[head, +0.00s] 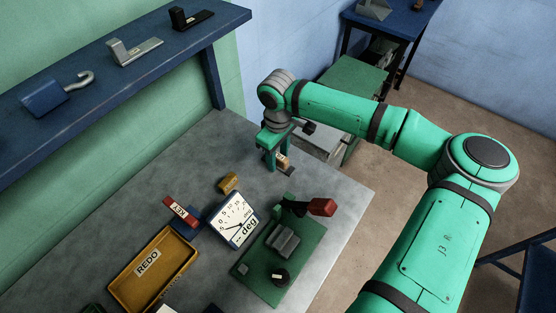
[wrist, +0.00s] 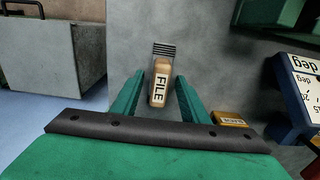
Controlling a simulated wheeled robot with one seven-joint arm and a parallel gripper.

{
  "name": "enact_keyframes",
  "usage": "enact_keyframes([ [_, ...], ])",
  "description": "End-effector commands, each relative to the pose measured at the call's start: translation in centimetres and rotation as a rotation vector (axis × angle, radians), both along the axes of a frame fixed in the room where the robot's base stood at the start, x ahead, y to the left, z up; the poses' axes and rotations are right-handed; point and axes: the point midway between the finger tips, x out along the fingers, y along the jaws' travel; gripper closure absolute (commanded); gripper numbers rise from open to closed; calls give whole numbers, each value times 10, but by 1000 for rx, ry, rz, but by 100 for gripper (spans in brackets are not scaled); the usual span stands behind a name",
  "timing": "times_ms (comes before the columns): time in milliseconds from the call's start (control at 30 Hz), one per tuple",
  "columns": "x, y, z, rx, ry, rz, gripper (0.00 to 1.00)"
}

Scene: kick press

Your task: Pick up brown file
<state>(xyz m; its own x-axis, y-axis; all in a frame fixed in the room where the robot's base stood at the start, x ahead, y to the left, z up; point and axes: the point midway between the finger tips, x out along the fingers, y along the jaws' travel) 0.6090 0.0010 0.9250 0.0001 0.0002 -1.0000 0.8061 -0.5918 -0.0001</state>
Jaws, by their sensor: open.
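The brown file (wrist: 159,92) has a tan-brown handle with a white "FILE" label and a dark ridged end pointing away. It lies on the grey worktop. In the head view the file (head: 285,163) shows only partly, next to my gripper's green fingers. My gripper (head: 276,152) is above the worktop, pointing down. In the wrist view my gripper (wrist: 159,79) is open, with one finger on each side of the handle. A gap shows at both sides, so it does not grip the file. The exact height of the fingertips cannot be told.
A small yellow block (head: 229,182) and a dial gauge (head: 234,220) stand nearby. A yellow REDO tray (head: 124,280), a red-tagged item (head: 181,211) and a green-based press (head: 313,262) are nearer. A blue shelf (head: 165,50) runs along the wall. Bare worktop (head: 225,150) lies left of my gripper.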

Motion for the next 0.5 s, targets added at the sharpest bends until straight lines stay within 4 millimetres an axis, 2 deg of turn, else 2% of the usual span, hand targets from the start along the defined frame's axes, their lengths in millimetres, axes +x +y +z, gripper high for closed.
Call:
enact_keyframes([
  [67, 0, 0, 0, 0, 0, 0, 59],
  [233, 0, 0, 0, 0, 0, 0, 100],
  [500, 0, 0, 1, 0, 0, 0, 100],
])
